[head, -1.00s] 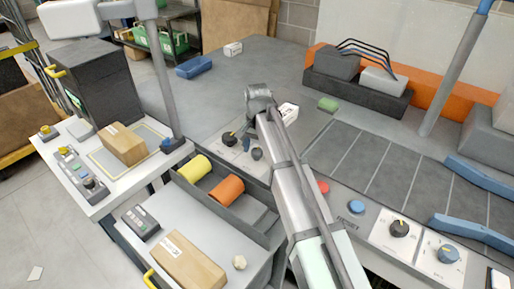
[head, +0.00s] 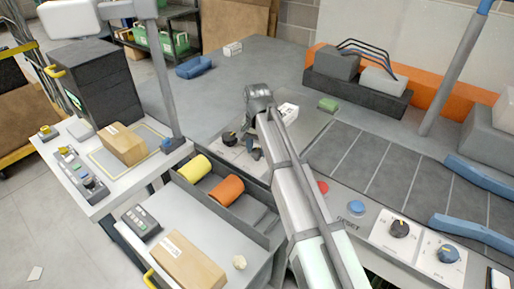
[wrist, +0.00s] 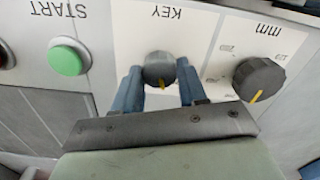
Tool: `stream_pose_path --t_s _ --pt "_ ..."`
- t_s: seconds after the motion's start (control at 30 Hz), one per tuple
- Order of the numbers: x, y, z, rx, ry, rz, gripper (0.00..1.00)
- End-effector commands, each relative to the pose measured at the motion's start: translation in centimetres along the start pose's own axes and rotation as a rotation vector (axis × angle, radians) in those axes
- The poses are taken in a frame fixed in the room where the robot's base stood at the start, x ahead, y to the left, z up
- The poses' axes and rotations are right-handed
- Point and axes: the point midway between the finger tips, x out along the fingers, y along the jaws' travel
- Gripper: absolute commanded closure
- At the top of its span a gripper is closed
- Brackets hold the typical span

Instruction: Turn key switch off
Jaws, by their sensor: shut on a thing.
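The key switch is a round dark knob (wrist: 160,70) with a yellow pointer, on a white plate lettered KEY in the wrist view. My gripper (wrist: 160,88) has its two blue fingers on either side of this knob and is shut on it. The pointer shows at the knob's lower edge, toward my gripper. In the head view my gripper's fingertips (head: 256,153) are small and partly hidden by my arm, at the panel's left end.
A green START button (wrist: 68,57) is left of the key plate, and a dark mm dial (wrist: 259,79) is close on its right. In the head view a red button (head: 321,187), a blue RESET button (head: 356,208) and further dials lie right of my arm.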

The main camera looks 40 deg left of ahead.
Motion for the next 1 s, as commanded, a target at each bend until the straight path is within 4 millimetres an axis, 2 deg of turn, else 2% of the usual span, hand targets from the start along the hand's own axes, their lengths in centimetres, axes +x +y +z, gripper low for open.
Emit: stream_pose_path --t_s 0.6,1.0 --pt "-0.01 0.03 0.04 -0.381 -0.001 0.001 0.89" --pt "-0.01 0.03 0.06 -0.492 -0.001 0.001 0.89"
